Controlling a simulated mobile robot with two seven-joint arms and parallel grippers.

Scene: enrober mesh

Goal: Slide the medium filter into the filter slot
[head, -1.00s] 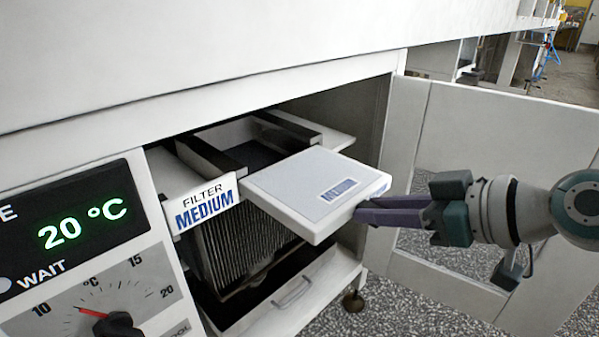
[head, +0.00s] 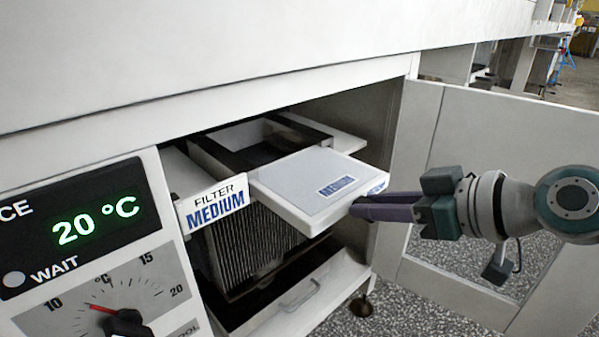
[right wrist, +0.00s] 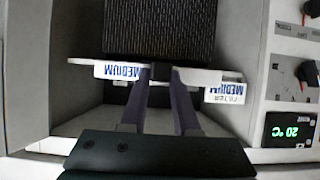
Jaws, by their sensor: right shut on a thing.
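The medium filter (head: 305,185) is a flat white square panel with a blue MEDIUM label on its front part. My right gripper (head: 357,207) is shut on its front edge and holds it roughly level at the open cabinet. The filter slot (head: 222,145), a dark-railed frame, lies behind the panel, beside the FILTER MEDIUM sign (head: 215,203). The panel's front part sticks out of the cabinet; I cannot tell whether its rear edge is between the rails. In the right wrist view the filter's label (right wrist: 120,71) shows beside the fingers. My left gripper is out of view.
A pleated dark block (head: 250,240) stands under the slot, above a white drawer (head: 300,300) with a handle. The cabinet door (head: 490,150) stands open at the right, behind my right arm. A control panel (head: 95,260) reading 20 °C is at the left.

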